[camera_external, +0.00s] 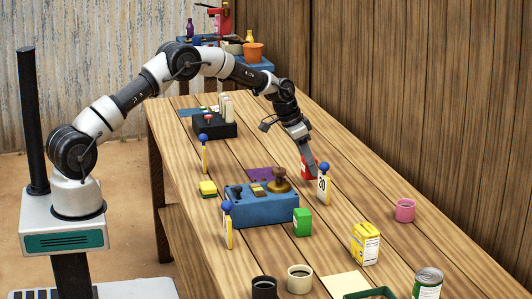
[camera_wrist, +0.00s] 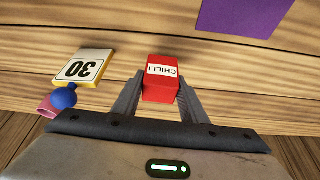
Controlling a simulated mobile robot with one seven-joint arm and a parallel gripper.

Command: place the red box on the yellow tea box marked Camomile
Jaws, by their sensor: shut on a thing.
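The red box (camera_wrist: 161,90), with a white label reading CHILLI, sits between the two fingers of my gripper (camera_wrist: 162,100) in the wrist view. My gripper is shut on it. In the external view the red box (camera_external: 307,169) shows at the tip of my gripper (camera_external: 313,168), beside the purple patch and partly behind the arm and a sign. I cannot tell whether it touches the table. The yellow tea box (camera_external: 365,244) stands upright near the front right of the table, its label too small to read. Its top looks bare.
A sign marked 30 (camera_external: 324,187) with a blue ball on top stands close to my gripper, towards the tea box.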

